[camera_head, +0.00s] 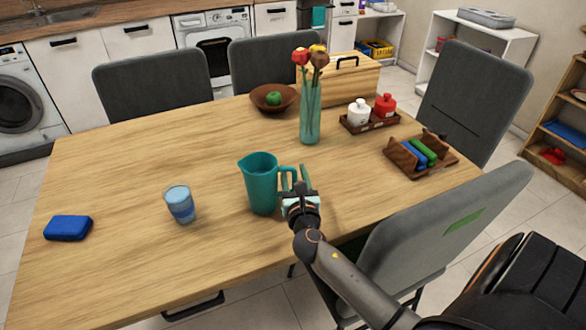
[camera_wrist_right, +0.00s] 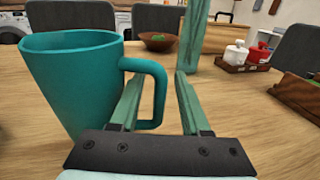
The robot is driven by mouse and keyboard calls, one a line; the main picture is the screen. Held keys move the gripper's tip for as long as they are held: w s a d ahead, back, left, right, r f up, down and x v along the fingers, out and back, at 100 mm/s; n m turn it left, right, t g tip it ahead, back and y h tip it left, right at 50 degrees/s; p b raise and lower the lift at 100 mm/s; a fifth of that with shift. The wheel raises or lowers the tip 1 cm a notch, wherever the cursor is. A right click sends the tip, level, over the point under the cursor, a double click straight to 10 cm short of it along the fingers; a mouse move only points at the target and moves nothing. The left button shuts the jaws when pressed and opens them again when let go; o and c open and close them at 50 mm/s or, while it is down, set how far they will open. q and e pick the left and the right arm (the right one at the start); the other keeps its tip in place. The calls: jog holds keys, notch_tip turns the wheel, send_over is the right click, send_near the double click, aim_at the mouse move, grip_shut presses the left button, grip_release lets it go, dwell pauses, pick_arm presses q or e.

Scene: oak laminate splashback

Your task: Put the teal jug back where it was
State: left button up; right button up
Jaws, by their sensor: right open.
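The teal jug (camera_head: 261,184) stands upright on the wooden table, near the middle of its front part, with its handle on the right side. It also shows large at the left of the right wrist view (camera_wrist_right: 72,82). My right gripper (camera_head: 296,178) is open beside the handle. My left gripper is not in view.
A striped glass (camera_head: 180,205) and a blue block (camera_head: 68,228) stand left of the jug. Behind are a flower vase (camera_head: 310,112), a bowl (camera_head: 273,98), a bottle tray (camera_head: 370,123) and a wooden holder (camera_head: 408,158). A chair (camera_head: 440,230) is at the near right.

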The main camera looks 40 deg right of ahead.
jog(key=v, duration=1)
jog(key=shift+s, duration=0.15)
jog(key=shift+a, duration=0.15)
